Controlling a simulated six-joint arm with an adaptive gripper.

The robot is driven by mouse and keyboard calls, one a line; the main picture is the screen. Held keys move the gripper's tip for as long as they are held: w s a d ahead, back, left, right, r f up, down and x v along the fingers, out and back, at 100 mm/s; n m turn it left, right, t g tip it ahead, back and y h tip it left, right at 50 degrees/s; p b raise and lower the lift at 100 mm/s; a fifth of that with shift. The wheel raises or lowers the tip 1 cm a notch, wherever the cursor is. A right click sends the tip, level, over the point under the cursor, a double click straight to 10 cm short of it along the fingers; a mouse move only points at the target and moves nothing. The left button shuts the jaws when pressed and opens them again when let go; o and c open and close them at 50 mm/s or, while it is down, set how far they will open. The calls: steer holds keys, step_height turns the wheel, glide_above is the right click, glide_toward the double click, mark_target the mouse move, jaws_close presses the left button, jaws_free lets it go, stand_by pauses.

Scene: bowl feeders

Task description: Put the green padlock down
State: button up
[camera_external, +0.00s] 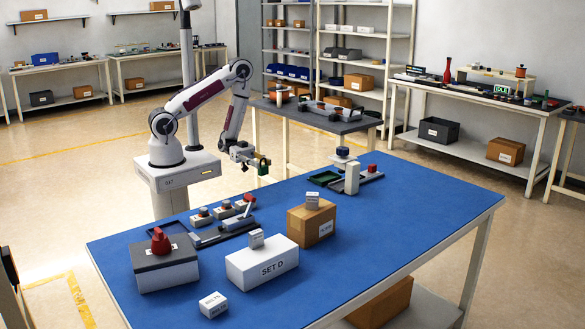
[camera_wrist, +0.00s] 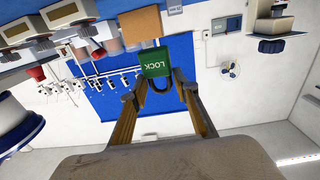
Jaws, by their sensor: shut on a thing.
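The green padlock (camera_wrist: 155,62), marked LOCK, is held in the wrist view with its dark shackle between my fingertips. My gripper (camera_wrist: 157,88) is shut on the shackle, and the padlock's body sticks out beyond the fingers. In the external view my gripper (camera_external: 243,153) is out to the side of my base, with the padlock (camera_external: 263,166) at its tip. They appear in the air near the back edge of the blue table (camera_external: 400,220); the exact height is hard to tell.
A brown box (camera_external: 311,226), a white SET D box (camera_external: 262,264) and a grey box (camera_external: 165,270) stand in front. The table's right part is clear.

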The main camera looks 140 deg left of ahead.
steer(key=shift+f, duration=2.4)
steer(key=shift+f, duration=0.15)
steer(key=shift+f, duration=1.75)
steer(key=shift+f, duration=0.15)
steer(key=o, duration=1.2)
steer(key=shift+c, duration=0.2)
steer(key=shift+s, duration=0.2)
steer(key=s, duration=0.7)
steer(key=shift+s+a, duration=0.2)
steer(key=shift+a, duration=0.05)
steer(key=shift+c, duration=0.5)
